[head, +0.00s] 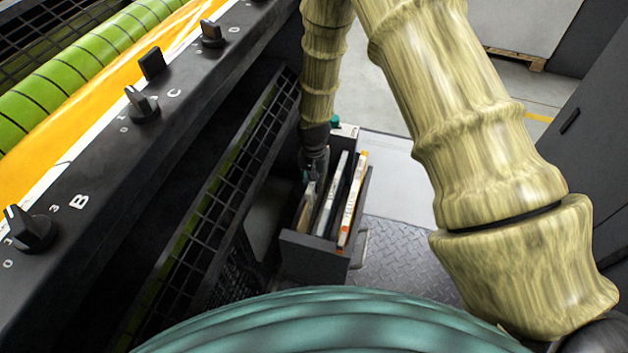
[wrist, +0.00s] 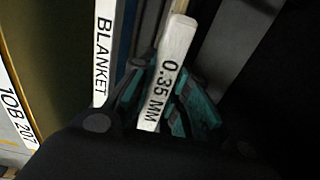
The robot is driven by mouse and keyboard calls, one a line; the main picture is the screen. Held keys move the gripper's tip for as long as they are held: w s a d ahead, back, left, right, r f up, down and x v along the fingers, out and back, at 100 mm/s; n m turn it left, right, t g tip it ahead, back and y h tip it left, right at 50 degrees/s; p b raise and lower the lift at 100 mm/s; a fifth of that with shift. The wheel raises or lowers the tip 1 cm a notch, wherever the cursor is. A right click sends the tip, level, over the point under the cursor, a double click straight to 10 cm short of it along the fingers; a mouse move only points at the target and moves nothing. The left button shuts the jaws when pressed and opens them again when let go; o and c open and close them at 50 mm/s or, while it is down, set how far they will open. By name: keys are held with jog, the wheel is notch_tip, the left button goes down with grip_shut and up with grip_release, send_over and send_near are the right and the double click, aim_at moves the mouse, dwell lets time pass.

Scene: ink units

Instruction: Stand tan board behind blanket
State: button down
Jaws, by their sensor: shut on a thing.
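The tan board (head: 305,212) is at the left side of the dark open-topped box, in head view. In the wrist view a white edge labelled 0.35 MM (wrist: 168,72) sits between the teal fingers of my gripper (wrist: 165,100). My gripper is shut on this board; in the head view my gripper (head: 309,178) is low at the box's left side. The blanket, a white-edged board labelled BLANKET (wrist: 103,50), stands just left of it in the wrist view, and right of it in the head view (head: 329,200). The board's lower part is hidden.
An orange-edged board (head: 352,205) stands at the box's right; the wrist view shows a label 10B 207 (wrist: 14,108). The dark box (head: 312,262) is close to a black grille (head: 215,195) on the left. Metal tread floor (head: 400,255) lies to the right.

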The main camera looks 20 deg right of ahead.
jog(key=c, duration=1.3)
grip_release()
jog(key=shift+f, duration=0.1)
notch_tip(320, 180, up, 12)
jog(key=shift+r+p, duration=2.4)
jog(key=shift+r, duration=0.1)
